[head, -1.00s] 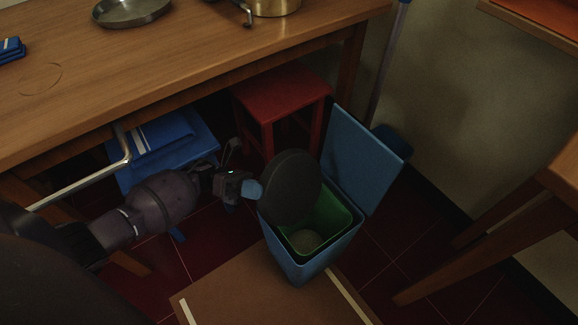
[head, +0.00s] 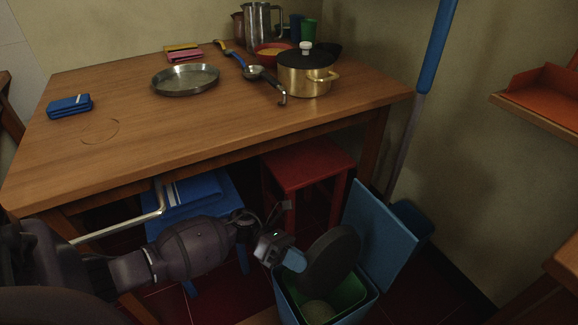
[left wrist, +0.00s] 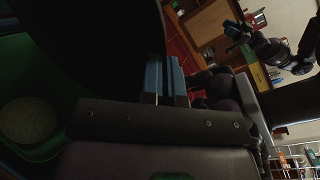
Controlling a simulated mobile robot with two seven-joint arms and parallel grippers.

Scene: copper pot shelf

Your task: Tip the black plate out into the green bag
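The black plate (head: 331,258) is steeply tilted, almost on edge, above the mouth of a blue bin (head: 360,312) lined with the green bag (head: 350,291). My left gripper (head: 287,256) is shut on the plate's left edge. In the left wrist view the blue fingertips (left wrist: 166,80) are at the plate's dark underside or face (left wrist: 85,40). A pale round thing (head: 318,311) lies in the bag; it also shows in the left wrist view (left wrist: 28,120). My right gripper (left wrist: 236,38) seems to show, small and dark, in the left wrist view; its fingers are unclear.
The bin's blue lid (head: 376,235) stands open behind it. A red stool (head: 307,165) and a blue stool (head: 226,192) are under the wooden table (head: 160,128). A brass pot (head: 305,82) and a metal pan (head: 186,79) stand on the table.

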